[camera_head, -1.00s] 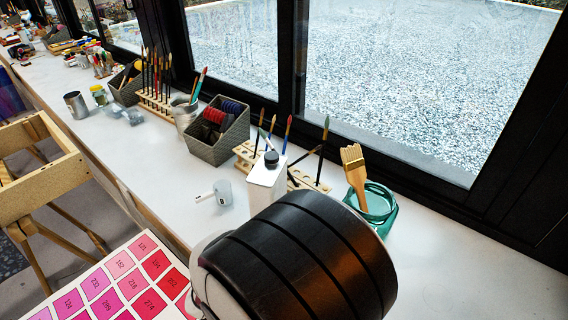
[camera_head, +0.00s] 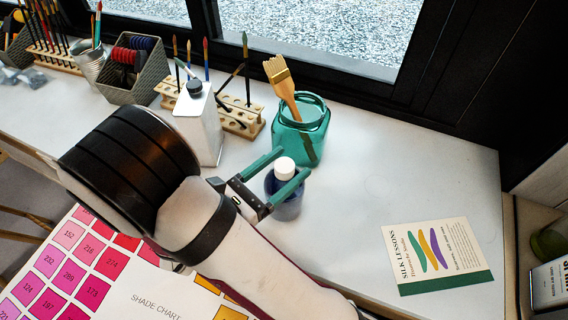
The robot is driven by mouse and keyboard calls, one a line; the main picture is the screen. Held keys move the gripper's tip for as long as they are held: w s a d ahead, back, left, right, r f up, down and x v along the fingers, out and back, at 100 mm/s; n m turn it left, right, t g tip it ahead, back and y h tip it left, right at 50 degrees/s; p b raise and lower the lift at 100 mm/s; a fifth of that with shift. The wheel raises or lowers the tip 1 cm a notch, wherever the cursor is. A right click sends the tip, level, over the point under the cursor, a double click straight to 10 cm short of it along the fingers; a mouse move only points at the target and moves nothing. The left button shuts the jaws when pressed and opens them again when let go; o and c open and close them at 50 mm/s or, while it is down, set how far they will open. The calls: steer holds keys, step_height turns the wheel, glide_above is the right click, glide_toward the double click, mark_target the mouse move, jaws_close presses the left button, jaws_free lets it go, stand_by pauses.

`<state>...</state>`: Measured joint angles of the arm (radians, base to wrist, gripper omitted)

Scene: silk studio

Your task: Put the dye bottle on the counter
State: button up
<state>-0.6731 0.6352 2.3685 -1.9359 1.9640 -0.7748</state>
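The dye bottle (camera_head: 287,208) is small and dark blue with a white cap.
A teal glass jar (camera_head: 312,128) with a wide brush stands just behind the bottle. A white can (camera_head: 200,125) and a wooden brush rack (camera_head: 240,119) are to the left. A Silk Lessons booklet (camera_head: 440,257) lies right. The counter between jar and booklet is clear.

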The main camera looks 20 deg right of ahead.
steer(key=shift+a+r, duration=0.1)
steer(key=shift+r, duration=0.05)
steer(key=v, duration=1.1)
steer(key=s+d+m+g+y, duration=0.7)
steer(key=s+d+m+g, duration=0.3)
steer(key=m, duration=0.4)
steer(key=s+a+m+t+y, duration=0.2)
steer(key=a+m+y, duration=0.5)
steer(key=m+y, duration=0.4)
steer(key=m, duration=0.3)
steer(key=shift+s+r+t, duration=0.25)
steer(key=shift+s+t, duration=0.05)
steer(key=shift+t, duration=0.1)
